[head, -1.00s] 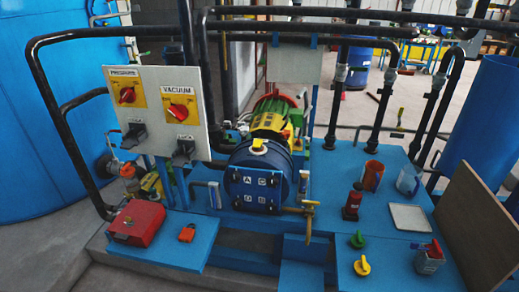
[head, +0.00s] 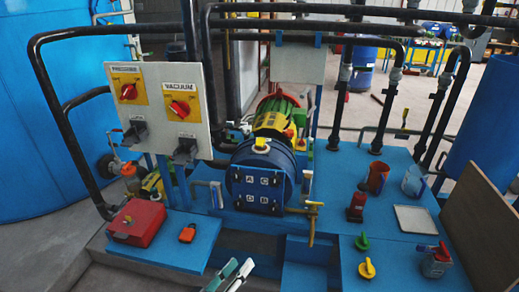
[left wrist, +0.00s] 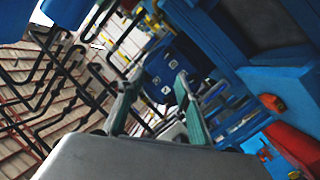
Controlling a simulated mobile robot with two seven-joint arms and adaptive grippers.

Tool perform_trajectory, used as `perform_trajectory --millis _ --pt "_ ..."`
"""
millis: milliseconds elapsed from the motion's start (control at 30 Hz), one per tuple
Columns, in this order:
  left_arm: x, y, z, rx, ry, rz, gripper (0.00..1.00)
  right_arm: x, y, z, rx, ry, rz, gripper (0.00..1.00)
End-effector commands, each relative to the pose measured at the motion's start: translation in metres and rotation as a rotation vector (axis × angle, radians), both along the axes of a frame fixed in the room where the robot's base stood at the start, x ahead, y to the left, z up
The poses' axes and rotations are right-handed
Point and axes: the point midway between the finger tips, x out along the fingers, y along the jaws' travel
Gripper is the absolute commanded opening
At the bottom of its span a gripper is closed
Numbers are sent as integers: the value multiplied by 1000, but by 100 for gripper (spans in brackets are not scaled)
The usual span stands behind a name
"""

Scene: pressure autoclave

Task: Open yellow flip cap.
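A small yellow cap (head: 261,145) sits on top of the dark blue cylinder (head: 258,182) in the middle of the head view. Whether it is flipped open or closed is too small to tell. My left gripper (head: 233,272) shows at the bottom edge of the head view, in front of and below the cylinder, apart from it. In the left wrist view the two greenish fingers (left wrist: 156,90) stand apart with nothing between them, and the cylinder's labelled blue front (left wrist: 172,66) shows beyond them. The cap is not clear there. My right gripper is not in view.
A panel with red knobs (head: 158,108) stands left of the cylinder. A red box (head: 136,223) and an orange item (head: 187,233) lie front left. A brass tap (head: 312,210) juts out right. Green (head: 362,243) and yellow (head: 367,268) knobs stand front right. Black pipes (head: 300,27) run overhead.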

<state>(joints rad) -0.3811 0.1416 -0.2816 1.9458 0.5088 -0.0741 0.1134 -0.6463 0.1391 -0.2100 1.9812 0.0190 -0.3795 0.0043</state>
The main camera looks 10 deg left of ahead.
Motion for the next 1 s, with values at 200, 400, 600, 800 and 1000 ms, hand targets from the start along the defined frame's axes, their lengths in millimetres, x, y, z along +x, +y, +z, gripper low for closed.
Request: perform_trajectory --millis 200,400,600,800,1000 --pt "86 6 110 -719 -140 65 35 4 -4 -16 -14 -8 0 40" --pt "145 33 174 -1356 -143 91 35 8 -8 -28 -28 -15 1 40" --pt "201 45 194 -1944 -5 128 35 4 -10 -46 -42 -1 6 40" --pt "243 27 189 -2366 230 208 35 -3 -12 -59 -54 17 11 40" --pt "257 7 184 -2535 379 275 35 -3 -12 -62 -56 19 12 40"
